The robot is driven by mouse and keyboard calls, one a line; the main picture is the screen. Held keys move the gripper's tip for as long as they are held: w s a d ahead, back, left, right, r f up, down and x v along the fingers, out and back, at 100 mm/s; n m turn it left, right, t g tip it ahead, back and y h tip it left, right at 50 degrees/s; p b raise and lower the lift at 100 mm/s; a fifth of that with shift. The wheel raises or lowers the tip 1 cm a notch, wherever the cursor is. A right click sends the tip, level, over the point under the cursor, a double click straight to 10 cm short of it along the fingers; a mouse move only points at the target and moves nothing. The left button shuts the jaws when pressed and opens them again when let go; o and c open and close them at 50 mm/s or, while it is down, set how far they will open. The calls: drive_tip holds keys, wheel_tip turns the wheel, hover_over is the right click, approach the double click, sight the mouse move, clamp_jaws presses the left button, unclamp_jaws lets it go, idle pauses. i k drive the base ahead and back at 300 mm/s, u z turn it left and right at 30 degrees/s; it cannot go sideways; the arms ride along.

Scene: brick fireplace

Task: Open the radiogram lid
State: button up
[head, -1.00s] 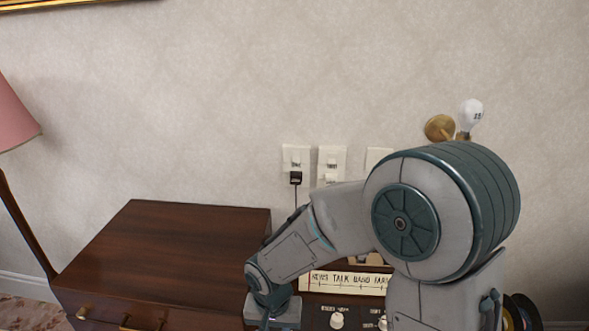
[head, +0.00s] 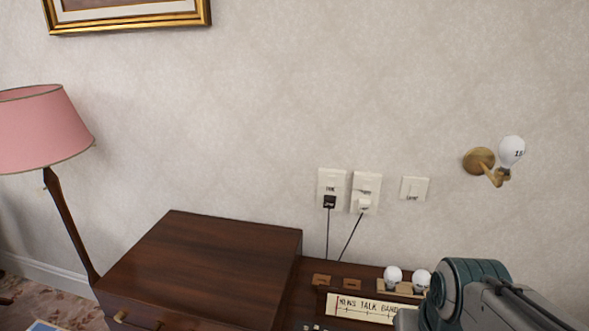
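The radiogram (head: 315,275) is a dark brown wooden cabinet against the wall, cut off by the bottom edge of the head view. Its raised left part has a flat, closed top, which looks like the lid (head: 210,255). A brass knob (head: 118,316) shows on the front below it. To the right is a lower part with a cream dial strip (head: 360,307) with lettering. My arm (head: 465,285) covers the right end of this part. My gripper is not in view, so its state and distance from the lid are hidden.
A pink floor lamp (head: 42,130) stands left of the cabinet. Two white bulbs (head: 393,275) sit behind the dial. Plugged sockets (head: 332,186) with hanging cords, a switch plate (head: 414,189) and a bulb fitting (head: 480,161) are on the wall. A gold-framed picture (head: 130,28) hangs above.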

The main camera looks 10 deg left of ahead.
sight(190, 271)
drive_tip(key=u, duration=3.65)
drive_tip(key=i, duration=0.9)
drive_tip(key=z, duration=2.6)
